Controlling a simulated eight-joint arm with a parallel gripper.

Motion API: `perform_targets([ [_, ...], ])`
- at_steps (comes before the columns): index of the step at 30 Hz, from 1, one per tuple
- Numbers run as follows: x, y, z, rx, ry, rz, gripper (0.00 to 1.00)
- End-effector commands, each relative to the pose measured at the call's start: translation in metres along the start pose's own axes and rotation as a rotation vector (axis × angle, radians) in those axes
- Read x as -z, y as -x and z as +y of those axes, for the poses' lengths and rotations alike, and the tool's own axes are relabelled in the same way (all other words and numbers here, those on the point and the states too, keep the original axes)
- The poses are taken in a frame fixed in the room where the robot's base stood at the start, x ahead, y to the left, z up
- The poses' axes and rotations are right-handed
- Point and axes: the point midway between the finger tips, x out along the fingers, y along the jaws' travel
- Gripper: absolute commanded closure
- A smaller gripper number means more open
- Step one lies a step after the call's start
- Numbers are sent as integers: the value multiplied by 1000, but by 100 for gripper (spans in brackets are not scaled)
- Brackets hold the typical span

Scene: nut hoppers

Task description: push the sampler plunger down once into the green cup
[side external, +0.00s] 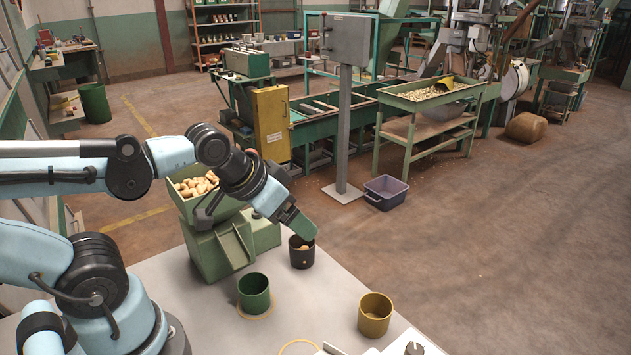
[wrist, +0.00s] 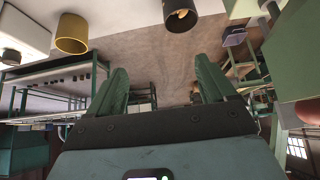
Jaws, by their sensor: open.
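The green cup (side external: 254,294) stands upright on the pale table, in front of the green hopper unit (side external: 220,252). The hopper's top tray holds shelled nuts (side external: 196,186). I cannot make out a plunger on it; my arm covers part of the unit. My gripper (side external: 300,224) is to the right of the hopper, its green fingers tilted down above the dark cup (side external: 301,256). In the wrist view, my gripper (wrist: 160,76) has its two fingers wide apart with nothing between them. The green cup is not in that view.
The dark cup holds a nut and also shows in the wrist view (wrist: 180,16). A yellow cup (side external: 375,315) stands at the table's right. A white block with a black knob (side external: 414,348) is at the front right. The table between the cups is clear.

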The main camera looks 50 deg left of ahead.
Motion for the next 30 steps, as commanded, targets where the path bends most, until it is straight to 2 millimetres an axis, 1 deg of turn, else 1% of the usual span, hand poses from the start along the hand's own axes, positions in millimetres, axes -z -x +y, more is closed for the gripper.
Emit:
perform_targets([
  [1, 0, 0, 0, 0, -2, -1, 24],
  [5, 8, 5, -3, 11, -52, -21, 44],
  [6, 13, 8, -4, 17, -88, -36, 50],
  [8, 22, 15, -8, 28, -159, -67, 60],
  [9, 30, 20, -11, 37, -219, -94, 66],
  [11, 43, 30, -17, 48, -323, -142, 75],
  [15, 73, 57, -31, 56, -585, -275, 96],
  [16, 79, 62, -35, 55, -641, -305, 100],
  [21, 110, 97, -54, 16, -942, -478, 100],
  [24, 124, 117, -64, -28, -1102, -578, 100],
  [27, 135, 135, -73, -81, -1236, -664, 100],
  [30, 142, 149, -80, -130, -1337, -729, 100],
])
